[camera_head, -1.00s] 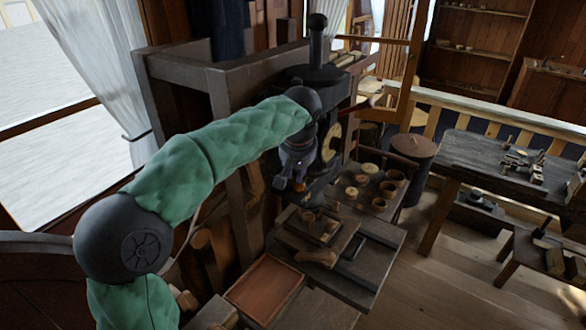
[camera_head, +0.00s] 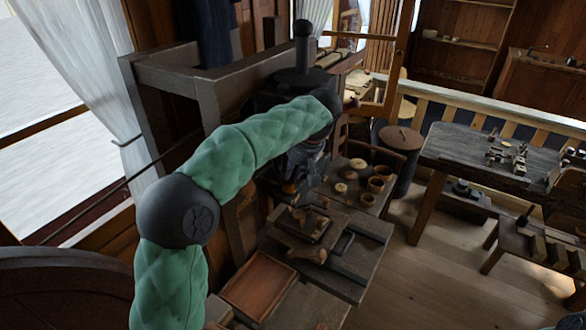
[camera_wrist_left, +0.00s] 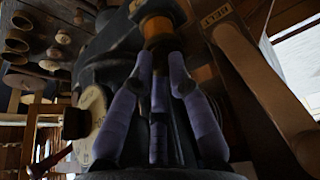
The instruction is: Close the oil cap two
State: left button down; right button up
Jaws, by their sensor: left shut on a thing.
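My left gripper (camera_head: 290,187) is at the front of a dark machine (camera_head: 284,84), mostly below my arm's dark wrist. In the left wrist view, the purple fingers of my left gripper (camera_wrist_left: 158,58) are shut around a small brass-orange round piece (camera_wrist_left: 157,28), which looks like an oil cap. Its far end meets a dark cylindrical part of the machine; I cannot tell how it is seated. A pale round plate (camera_wrist_left: 92,122) with a dark knob (camera_wrist_left: 76,123) is to the left of the fingers.
A small table to the right holds several wooden cups (camera_head: 376,185) and discs. A low bench with a tool slide (camera_head: 306,254) and a reddish tray (camera_head: 258,284) lies below the gripper. A lidded barrel (camera_head: 400,140) stands further right. Open floor lies at the lower right.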

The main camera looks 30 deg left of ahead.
pick_arm(q)
jog(key=shift+a+r, duration=0.15)
jog(key=c, duration=1.4)
grip_release()
jog(key=shift+o, duration=0.9)
jog(key=shift+d+r, duration=0.2)
jog(key=shift+r, duration=0.05)
jog(key=v, duration=1.1)
jog(key=shift+s+a+r, duration=0.1)
jog(key=shift+r, duration=0.05)
